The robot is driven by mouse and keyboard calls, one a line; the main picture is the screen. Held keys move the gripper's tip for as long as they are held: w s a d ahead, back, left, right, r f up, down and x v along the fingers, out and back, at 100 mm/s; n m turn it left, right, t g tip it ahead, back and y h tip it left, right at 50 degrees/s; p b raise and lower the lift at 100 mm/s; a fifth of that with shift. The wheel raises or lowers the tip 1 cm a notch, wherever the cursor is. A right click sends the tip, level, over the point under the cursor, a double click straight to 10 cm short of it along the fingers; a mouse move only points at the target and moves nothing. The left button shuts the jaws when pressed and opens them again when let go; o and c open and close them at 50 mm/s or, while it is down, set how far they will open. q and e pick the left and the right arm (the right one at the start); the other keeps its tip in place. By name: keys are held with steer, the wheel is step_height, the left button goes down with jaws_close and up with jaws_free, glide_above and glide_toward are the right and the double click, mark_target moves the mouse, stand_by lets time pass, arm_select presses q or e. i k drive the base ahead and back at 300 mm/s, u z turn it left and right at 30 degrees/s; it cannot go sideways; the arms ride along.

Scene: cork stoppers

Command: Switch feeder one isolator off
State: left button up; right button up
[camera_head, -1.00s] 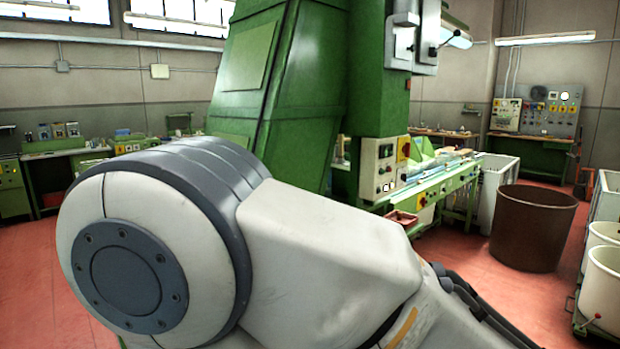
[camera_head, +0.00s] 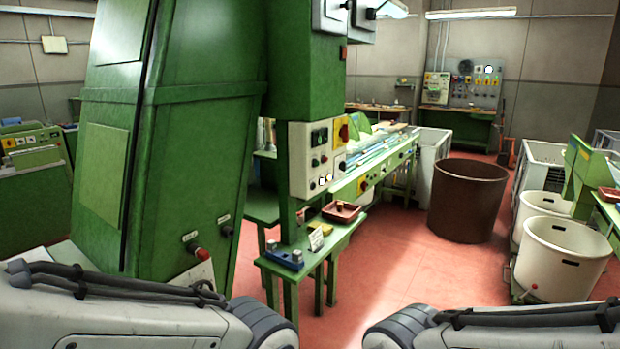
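No label reading feeder one is legible, so I cannot tell which switch is its isolator. Below, a pale control panel (camera_head: 312,178) carries several buttons and a red-on-yellow rotary switch (camera_head: 341,131). Another yellow switch plate (camera_head: 363,186) is on the green bench front. Only my arm links show at the bottom; neither gripper is in view.
The tall green machine housing (camera_head: 155,150) stands close at left, with a red button (camera_head: 201,254) low on it. A small green table (camera_head: 325,245) holds a red-brown tray (camera_head: 341,211). A brown tub (camera_head: 467,200) and cream bins (camera_head: 560,255) stand right. Red floor between is clear.

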mark_target(344, 133)
steer(key=z, duration=0.7)
steer(key=i, duration=1.35)
steer(key=u, duration=0.5)
steer(key=i, duration=0.55)
steer(key=u, duration=0.4)
